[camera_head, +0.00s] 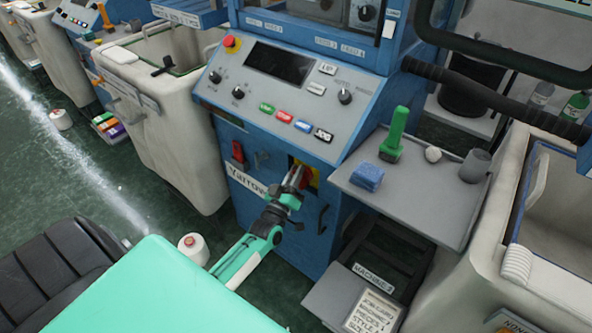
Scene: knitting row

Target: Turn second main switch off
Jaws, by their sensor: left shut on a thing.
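The main switch (307,175) is a red handle on a yellow plate, low on the front of the blue machine (345,150) in the middle of the view. My left gripper (295,177) reaches up to it from below and is shut on the red handle. The fingers cover part of the handle, so its exact angle is hard to tell. My right gripper is not in view.
Above is a sloped control panel (320,100) with coloured buttons. A grey shelf (420,205) to the right holds a green brush (395,135) and a blue sponge (367,177). Cream bins stand on both sides. A cone (193,249) stands on the floor.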

